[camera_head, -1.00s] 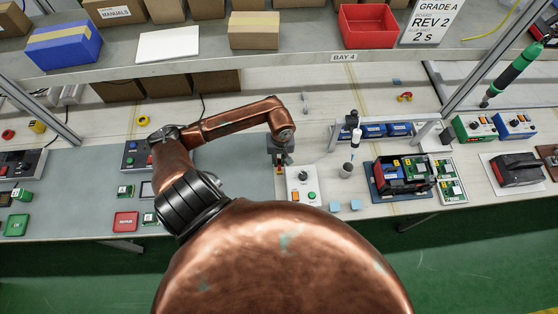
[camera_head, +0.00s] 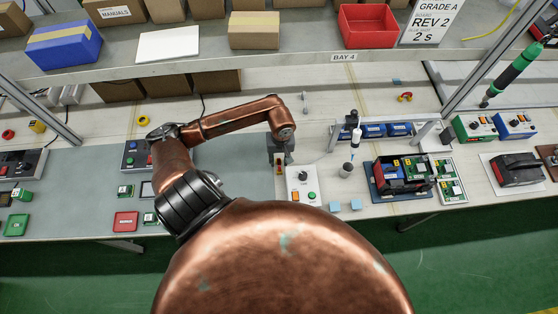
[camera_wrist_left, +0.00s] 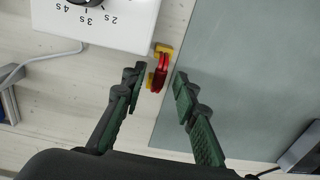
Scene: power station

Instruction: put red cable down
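The red cable (camera_wrist_left: 159,72) is a short red piece with yellow ends in the left wrist view. It lies at the edge of the grey mat, beside the white dial box (camera_wrist_left: 95,20). My left gripper (camera_wrist_left: 158,84) is open, with one finger on each side of the cable and a visible gap to both. In the head view my left gripper (camera_head: 279,160) points down left of the dial box (camera_head: 302,184), and a bit of the red cable (camera_head: 279,169) shows by its fingertips. My right gripper is not in view.
The grey mat (camera_head: 235,180) has bare room left of the gripper. A red tray (camera_head: 125,221) and small boards lie farther left. A dark fixture with boards (camera_head: 402,174) stands to the right. A shelf (camera_head: 300,48) with boxes runs along the back.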

